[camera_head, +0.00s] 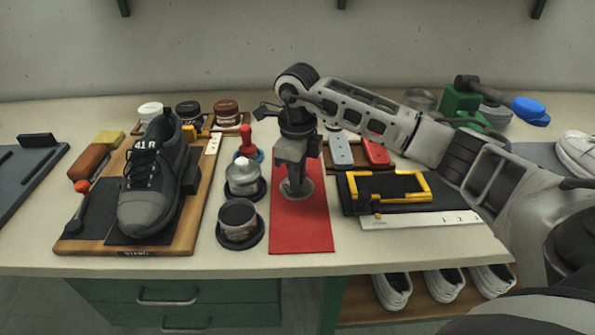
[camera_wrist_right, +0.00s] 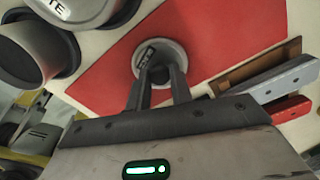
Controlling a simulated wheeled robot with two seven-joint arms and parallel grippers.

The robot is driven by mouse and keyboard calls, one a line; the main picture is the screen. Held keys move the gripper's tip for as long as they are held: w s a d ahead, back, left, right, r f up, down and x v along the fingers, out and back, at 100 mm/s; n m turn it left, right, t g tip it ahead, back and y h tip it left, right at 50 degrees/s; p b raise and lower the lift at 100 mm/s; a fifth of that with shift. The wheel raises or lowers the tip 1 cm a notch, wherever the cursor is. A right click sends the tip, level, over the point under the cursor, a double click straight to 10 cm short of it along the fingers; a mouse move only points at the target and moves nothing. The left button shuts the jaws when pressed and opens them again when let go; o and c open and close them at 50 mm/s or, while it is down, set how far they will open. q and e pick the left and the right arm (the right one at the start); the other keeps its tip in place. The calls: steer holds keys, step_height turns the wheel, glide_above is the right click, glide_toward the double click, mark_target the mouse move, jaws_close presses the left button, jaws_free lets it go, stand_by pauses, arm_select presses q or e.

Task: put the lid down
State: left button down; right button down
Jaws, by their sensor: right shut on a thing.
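My right gripper (camera_head: 296,177) is over the red mat (camera_head: 304,232), pointing down. It is shut on a round grey lid (camera_head: 304,190), which also shows between the fingers in the right wrist view (camera_wrist_right: 178,50). The lid is level and at or just above the mat; I cannot tell if it touches. An open pot with dark contents (camera_head: 239,218) stands on a dark round base left of the mat. My left gripper is not in view.
A second pot (camera_head: 243,180) and a red-handled tool (camera_head: 246,140) stand behind the open pot. A shoe (camera_head: 150,190) is on a wooden board at left. A yellow frame (camera_head: 388,187) and a ruler (camera_head: 420,220) lie right of the mat. The mat's front part is bare.

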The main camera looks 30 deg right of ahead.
steer(key=shift+f, duration=0.2)
steer(key=c, duration=1.2)
jaws_free()
steer(key=shift+c, duration=0.2)
steer(key=shift+r, duration=0.1)
steer(key=shift+r, duration=0.1)
step_height(320, 180, up, 12)
steer(key=shift+b, duration=0.35)
